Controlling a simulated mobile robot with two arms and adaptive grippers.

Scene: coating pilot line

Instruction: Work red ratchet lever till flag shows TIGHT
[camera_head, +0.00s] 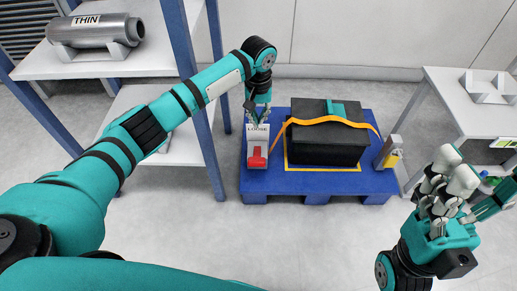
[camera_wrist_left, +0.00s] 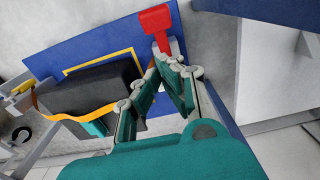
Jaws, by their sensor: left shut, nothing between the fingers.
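The red ratchet lever (camera_head: 257,158) is on a grey ratchet unit at the left of the blue pallet. A white flag (camera_head: 257,130) above it reads LOOSE. My left gripper (camera_head: 258,121) points down just behind the flag, shut and empty. In the left wrist view the red lever (camera_wrist_left: 155,20) shows at the top, just beyond the closed fingertips (camera_wrist_left: 172,64); whether they touch it I cannot tell. An orange strap (camera_head: 330,120) runs over a black box (camera_head: 326,148). My right gripper (camera_head: 445,188) hangs at the lower right, away from the pallet; its opening is unclear.
The blue pallet (camera_head: 330,186) lies on the grey floor. A grey strap anchor (camera_head: 389,152) stands at its right. A shelf rack (camera_head: 178,152) with blue posts is close on the left, holding a cylinder marked THIN (camera_head: 95,31). A white table (camera_head: 470,110) stands at the right.

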